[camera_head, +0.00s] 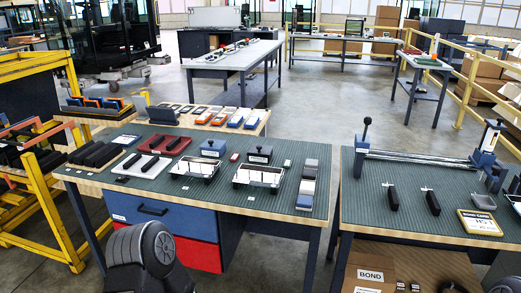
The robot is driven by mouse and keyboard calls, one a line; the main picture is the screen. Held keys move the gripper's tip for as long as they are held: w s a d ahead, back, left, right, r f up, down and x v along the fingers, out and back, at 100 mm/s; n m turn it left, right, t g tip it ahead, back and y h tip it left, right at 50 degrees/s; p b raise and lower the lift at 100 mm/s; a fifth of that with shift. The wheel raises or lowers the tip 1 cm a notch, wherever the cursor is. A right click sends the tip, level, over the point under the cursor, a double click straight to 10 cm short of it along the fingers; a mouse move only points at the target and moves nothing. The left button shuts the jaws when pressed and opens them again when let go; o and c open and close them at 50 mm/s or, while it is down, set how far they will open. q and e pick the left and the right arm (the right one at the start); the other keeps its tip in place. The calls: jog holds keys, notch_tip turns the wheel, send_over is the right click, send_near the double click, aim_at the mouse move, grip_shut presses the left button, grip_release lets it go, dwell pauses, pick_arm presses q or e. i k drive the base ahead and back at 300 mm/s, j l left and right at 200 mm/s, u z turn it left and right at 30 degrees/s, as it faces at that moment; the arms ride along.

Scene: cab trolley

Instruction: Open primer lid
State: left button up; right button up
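I cannot tell for sure which thing is the primer lid; the labels are too small to read. A blue block with a pale label (212,147) and a dark block with a pale label (260,155) stand on the green mat of the middle bench (232,200). In front of them are two shallow shiny trays, a left tray (195,168) and a right tray (258,177). A dark grey part of my own arm rises at the bottom left, in front of the bench's drawers. Neither gripper shows.
Red and white trays with black bars (165,144) lie at the mat's left. A column of grey and blue blocks (307,185) is at its right. A right bench (400,205) carries a lever fixture (485,150) and a yellow sign (479,222). A yellow rack (45,190) stands left.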

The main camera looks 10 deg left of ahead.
aim_at(255, 150)
jog(key=i+l, duration=0.1)
jog(key=i, duration=0.35)
jog(key=i+l, duration=0.1)
jog(key=i, duration=0.35)
jog(key=u, duration=1.6)
jog(key=i+l, duration=0.05)
jog(key=l, duration=0.05)
